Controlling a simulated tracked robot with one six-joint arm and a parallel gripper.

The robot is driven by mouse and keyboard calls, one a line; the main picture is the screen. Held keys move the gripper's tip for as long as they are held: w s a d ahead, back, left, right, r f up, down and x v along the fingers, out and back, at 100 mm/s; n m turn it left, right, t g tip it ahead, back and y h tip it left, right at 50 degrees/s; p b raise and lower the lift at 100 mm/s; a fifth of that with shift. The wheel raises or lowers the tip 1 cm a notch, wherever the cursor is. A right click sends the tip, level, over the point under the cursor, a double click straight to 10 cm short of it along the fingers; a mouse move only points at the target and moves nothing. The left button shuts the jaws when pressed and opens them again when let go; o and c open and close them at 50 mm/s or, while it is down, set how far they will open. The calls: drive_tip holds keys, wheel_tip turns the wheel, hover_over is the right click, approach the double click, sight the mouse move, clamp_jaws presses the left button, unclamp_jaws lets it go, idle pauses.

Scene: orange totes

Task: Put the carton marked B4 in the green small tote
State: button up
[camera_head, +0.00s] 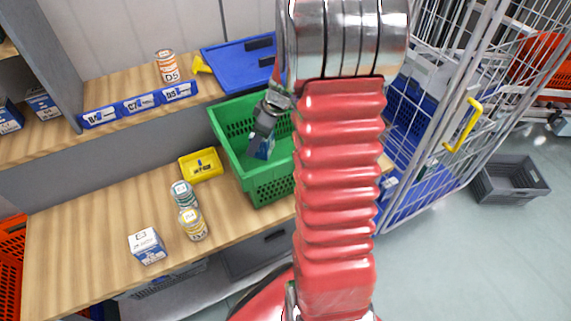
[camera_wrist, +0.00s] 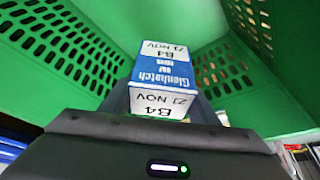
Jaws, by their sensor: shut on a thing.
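The carton marked B4 (camera_wrist: 162,80) is blue and white and reads "B4" and "21 NOV" in the wrist view. My gripper (camera_head: 264,138) is shut on it. In the head view the carton (camera_head: 265,149) shows as a small blue patch below the gripper, inside the green tote (camera_head: 271,192). The tote's perforated green walls (camera_wrist: 60,45) surround the carton in the wrist view. I cannot tell whether the carton touches the tote's floor. My red arm hides the tote's right side in the head view.
A small yellow bin (camera_head: 201,165), two cans (camera_head: 192,222) and another blue-and-white carton (camera_head: 147,246) stand on the wooden bench (camera_head: 85,225) to the left. A blue lid (camera_head: 238,65) and an orange-labelled can (camera_head: 166,66) are on the shelf behind. A wire cage trolley (camera_head: 450,95) stands right.

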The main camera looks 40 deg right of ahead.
sight(271, 142)
drive_tip(key=shift+f, duration=3.1)
drive_tip(key=shift+f, duration=1.85)
drive_tip(key=o, duration=1.2)
drive_tip(key=shift+f, duration=0.1)
drive_tip(key=shift+o, duration=0.2)
drive_tip(key=v, duration=1.2)
drive_tip(key=shift+d, duration=0.1)
